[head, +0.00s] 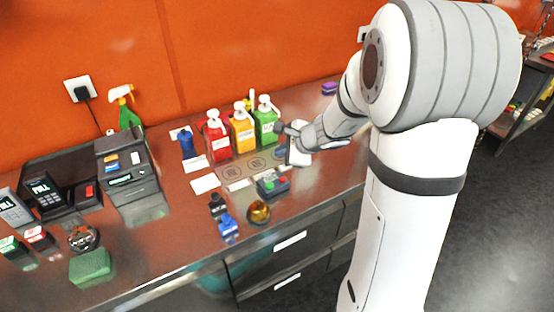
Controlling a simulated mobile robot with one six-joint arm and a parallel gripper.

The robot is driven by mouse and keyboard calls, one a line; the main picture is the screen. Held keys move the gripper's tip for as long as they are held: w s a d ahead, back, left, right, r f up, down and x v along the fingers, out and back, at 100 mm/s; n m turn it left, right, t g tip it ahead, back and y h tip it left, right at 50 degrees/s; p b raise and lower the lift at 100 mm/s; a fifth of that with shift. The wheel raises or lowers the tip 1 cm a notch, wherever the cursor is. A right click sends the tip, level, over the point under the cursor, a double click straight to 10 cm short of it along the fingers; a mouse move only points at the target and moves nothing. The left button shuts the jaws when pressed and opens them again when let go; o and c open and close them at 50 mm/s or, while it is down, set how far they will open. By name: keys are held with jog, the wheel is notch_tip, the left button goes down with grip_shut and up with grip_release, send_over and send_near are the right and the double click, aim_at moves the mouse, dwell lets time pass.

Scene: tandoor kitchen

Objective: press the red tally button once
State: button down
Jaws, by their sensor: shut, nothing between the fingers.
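A small dark box (272,187) with a red button (282,181) and a green button beside it sits on the steel counter, in front of the printed mat. A second red-topped item (38,235) stands at the counter's left end beside a green-topped one (8,244). I cannot tell from their labels which is the tally button. My gripper (280,127) is shut and empty, above the counter beside the green bottle. It is behind and above the dark box, apart from it.
Red (217,140), yellow (243,132) and green (266,124) pump bottles stand behind the mat. A brass ball (258,212) and blue stamp (228,225) lie near the front edge. A printer (127,170), card terminals and a green sponge (90,266) fill the left.

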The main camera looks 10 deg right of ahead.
jog(key=shift+w+d+f+m+t, duration=0.3)
jog(key=shift+w+d+f+m, duration=0.15)
jog(key=shift+w+d+m, duration=0.4)
jog(key=shift+a, duration=0.1)
jog(key=b, duration=0.6)
send_over(285, 182)
notch_tip(285, 182, down, 8)
jog(key=shift+s+r, duration=0.1)
jog(key=shift+f+b, duration=0.5)
jog(key=shift+b, duration=0.15)
jog(key=shift+f, duration=0.15)
dwell(0.7)
jog(key=shift+f+b, duration=0.25)
jog(key=shift+b, duration=0.35)
